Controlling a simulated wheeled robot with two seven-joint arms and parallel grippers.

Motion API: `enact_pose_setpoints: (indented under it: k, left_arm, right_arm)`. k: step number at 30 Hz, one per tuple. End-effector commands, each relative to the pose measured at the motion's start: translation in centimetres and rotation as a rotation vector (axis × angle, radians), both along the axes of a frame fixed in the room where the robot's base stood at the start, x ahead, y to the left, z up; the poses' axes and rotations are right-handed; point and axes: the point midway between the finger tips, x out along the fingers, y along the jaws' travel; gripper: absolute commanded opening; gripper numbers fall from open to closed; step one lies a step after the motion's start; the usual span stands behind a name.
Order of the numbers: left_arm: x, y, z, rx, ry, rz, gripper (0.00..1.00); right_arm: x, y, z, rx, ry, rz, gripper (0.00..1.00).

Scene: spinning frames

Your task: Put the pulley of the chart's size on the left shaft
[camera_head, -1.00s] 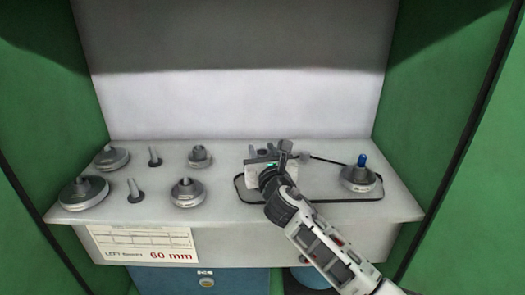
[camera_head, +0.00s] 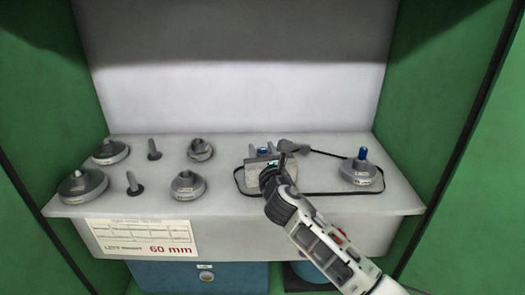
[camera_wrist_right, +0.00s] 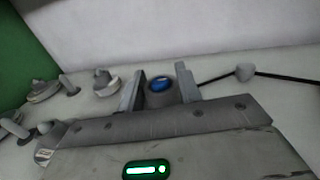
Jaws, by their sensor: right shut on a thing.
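The chart (camera_head: 145,237) on the bench front reads "60 mm" in red for the left side. My right gripper (camera_head: 268,162) is at the left shaft, its fingers shut on the grey hub of a pulley (camera_head: 288,174). The left shaft's blue tip (camera_head: 262,151) shows at the hub. In the right wrist view the blue tip (camera_wrist_right: 161,84) sits inside the hub (camera_wrist_right: 158,98), between the two fingers. The pulley's underside is hidden, so I cannot tell whether it is fully seated. The right shaft (camera_head: 362,154) carries another pulley (camera_head: 361,173). My left gripper is not in view.
Loose pulleys stand on the left: large (camera_head: 82,186), back left (camera_head: 110,152), back middle (camera_head: 200,150) and front middle (camera_head: 187,186). Two grey pegs (camera_head: 154,150) (camera_head: 134,184) stand among them. A black belt (camera_head: 330,194) loops between the shafts, near a grey arm (camera_head: 292,146). Green walls flank the bench.

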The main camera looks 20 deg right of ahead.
Motion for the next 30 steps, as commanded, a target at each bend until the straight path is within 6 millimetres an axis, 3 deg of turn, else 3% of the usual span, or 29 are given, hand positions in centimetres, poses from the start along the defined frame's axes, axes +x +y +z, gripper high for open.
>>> enact_pose_setpoints:
  k: [30]
  left_arm:
    - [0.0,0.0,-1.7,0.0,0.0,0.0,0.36]
  right_arm:
    - [0.0,0.0,-2.4,0.0,-0.002,0.0,0.08]
